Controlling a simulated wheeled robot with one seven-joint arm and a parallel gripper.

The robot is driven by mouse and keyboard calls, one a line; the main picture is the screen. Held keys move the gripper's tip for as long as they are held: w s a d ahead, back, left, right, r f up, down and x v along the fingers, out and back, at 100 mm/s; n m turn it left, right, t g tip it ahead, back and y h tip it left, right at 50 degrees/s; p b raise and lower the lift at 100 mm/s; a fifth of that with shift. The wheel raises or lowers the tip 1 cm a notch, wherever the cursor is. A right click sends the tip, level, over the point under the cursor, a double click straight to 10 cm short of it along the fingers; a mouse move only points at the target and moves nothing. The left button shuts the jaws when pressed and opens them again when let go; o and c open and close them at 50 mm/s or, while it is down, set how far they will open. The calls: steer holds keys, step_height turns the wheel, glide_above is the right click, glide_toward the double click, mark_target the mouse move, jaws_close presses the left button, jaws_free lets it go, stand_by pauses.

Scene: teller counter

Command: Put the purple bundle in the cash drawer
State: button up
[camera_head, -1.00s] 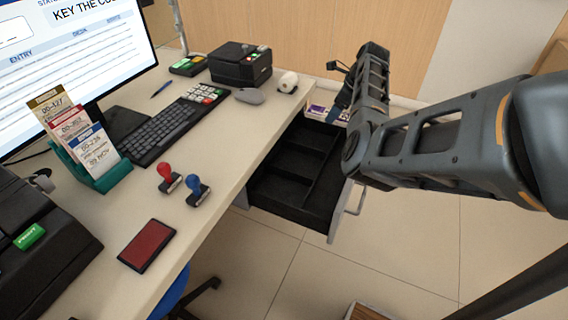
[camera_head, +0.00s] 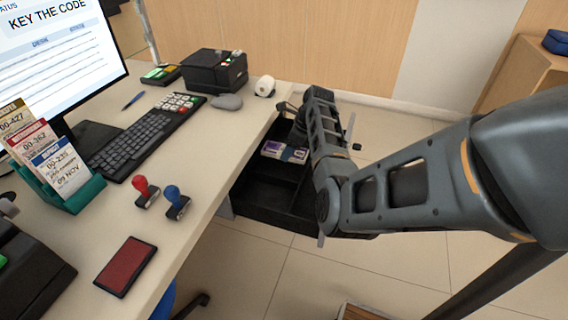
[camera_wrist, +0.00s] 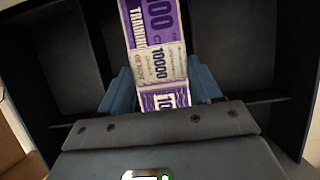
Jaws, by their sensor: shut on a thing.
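The purple bundle (camera_wrist: 157,50) is a strap of purple and white notes with a pale band, held between the blue fingers of my gripper (camera_wrist: 163,92) in the wrist view. In the head view the bundle (camera_head: 284,152) shows left of my arm, over the far part of the open cash drawer (camera_head: 265,211). The drawer is black with dividers, and its compartments show around the bundle in the wrist view. My gripper is shut on the bundle. My arm hides the drawer's right side. I cannot tell whether the bundle touches the drawer floor.
The counter (camera_head: 205,150) runs along the drawer's left side. On it are a keyboard (camera_head: 140,142), a mouse (camera_head: 227,102), a black printer (camera_head: 214,71), a red stamp (camera_head: 145,191), a blue stamp (camera_head: 176,203) and a red pad (camera_head: 126,266). Open floor lies in front of the drawer.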

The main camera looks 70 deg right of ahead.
mark_target(284, 171)
steer(key=shift+w+a+f, duration=0.25)
steer(key=shift+a+f, duration=0.15)
steer(key=shift+a, duration=0.2)
steer(key=shift+w+a+f, duration=0.25)
steer(key=shift+a+f, duration=0.15)
steer(key=shift+a, duration=0.15)
steer(key=shift+f+b, duration=0.3)
steer(key=shift+f, duration=1.65)
steer(key=shift+f, duration=0.1)
steer(key=o, duration=1.2)
steer(key=p+v, duration=0.2)
steer(key=v, duration=1)
